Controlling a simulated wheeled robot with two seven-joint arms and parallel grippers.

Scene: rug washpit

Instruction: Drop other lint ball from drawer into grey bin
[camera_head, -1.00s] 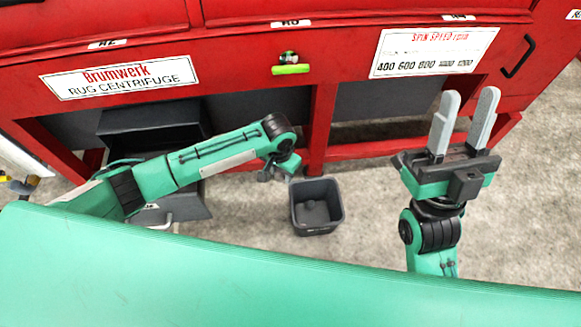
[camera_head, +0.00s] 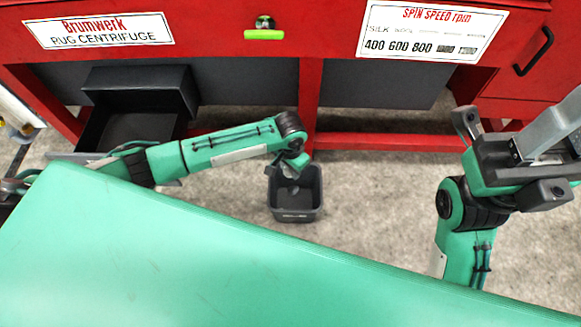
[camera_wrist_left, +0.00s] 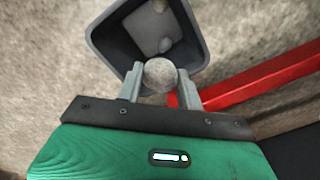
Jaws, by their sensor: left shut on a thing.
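A round grey lint ball (camera_wrist_left: 160,75) is between the fingertips of my left gripper (camera_wrist_left: 161,83), which is shut on it. The grey bin (camera_wrist_left: 104,38) is beyond the ball in the left wrist view, with its open mouth facing me. Pale lumps (camera_wrist_left: 165,44) show inside it. In the head view my left gripper (camera_head: 291,166) is at the far rim of the bin (camera_head: 296,214), partly over its mouth; the ball is hard to make out there. The dark drawer (camera_head: 128,128) stands open at the left, its visible floor bare. My right gripper (camera_head: 568,112) is open, partly cut off at the right edge.
The red rug centrifuge (camera_head: 225,45) spans the back, with red legs and a low red rail (camera_head: 385,142) behind the bin. A green surface (camera_head: 150,240) fills the foreground. Grey floor around the bin is clear.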

